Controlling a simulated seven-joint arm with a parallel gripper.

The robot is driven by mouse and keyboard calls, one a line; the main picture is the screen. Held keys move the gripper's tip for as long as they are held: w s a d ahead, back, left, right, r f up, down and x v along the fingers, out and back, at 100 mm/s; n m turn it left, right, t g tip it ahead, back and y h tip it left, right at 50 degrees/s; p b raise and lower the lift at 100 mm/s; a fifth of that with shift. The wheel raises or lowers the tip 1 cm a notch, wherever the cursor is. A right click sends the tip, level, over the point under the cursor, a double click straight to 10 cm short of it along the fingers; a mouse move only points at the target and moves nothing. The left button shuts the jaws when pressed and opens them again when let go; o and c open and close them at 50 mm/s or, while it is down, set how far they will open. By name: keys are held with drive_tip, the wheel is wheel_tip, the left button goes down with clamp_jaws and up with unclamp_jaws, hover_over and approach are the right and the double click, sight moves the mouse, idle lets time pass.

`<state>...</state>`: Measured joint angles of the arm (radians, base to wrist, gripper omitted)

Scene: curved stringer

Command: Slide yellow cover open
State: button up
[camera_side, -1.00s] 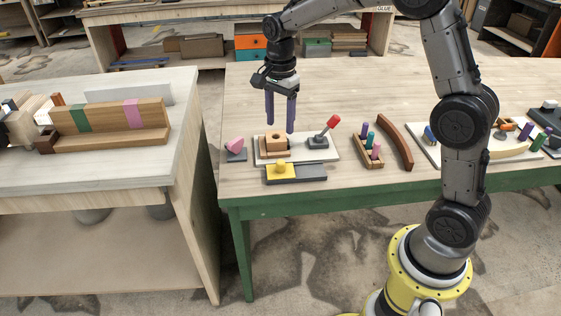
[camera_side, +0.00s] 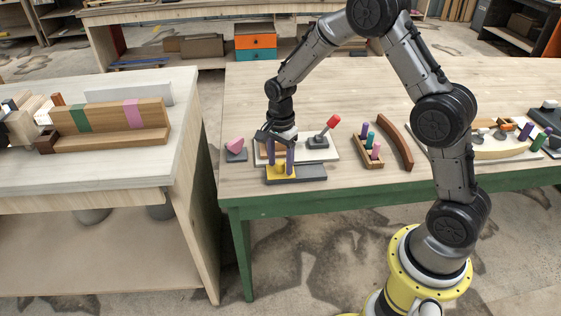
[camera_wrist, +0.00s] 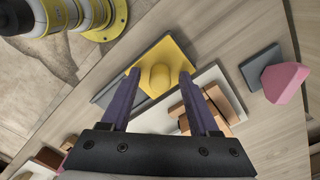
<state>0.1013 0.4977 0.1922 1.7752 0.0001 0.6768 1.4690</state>
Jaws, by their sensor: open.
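The yellow cover (camera_side: 275,176) lies on a dark grey rail base (camera_side: 311,172) at the front edge of the green-legged table. In the wrist view the cover (camera_wrist: 178,60) carries a round yellow knob (camera_wrist: 160,76). My gripper (camera_side: 281,172) points down over the cover, its purple fingers on both sides of the knob. In the wrist view my gripper (camera_wrist: 160,73) is open, with visible gaps between each finger and the knob. Whether the fingertips touch the cover cannot be told. In the side view the fingers partly hide the knob.
A white board with a red-handled lever (camera_side: 332,123) and a wooden block (camera_wrist: 190,105) stands just behind. A pink piece on a grey base (camera_side: 236,148) is at left. A peg holder (camera_side: 368,152) and a curved brown bar (camera_side: 395,142) are at right. The table behind is clear.

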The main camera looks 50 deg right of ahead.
clamp_jaws()
idle(0.4)
idle(1.1)
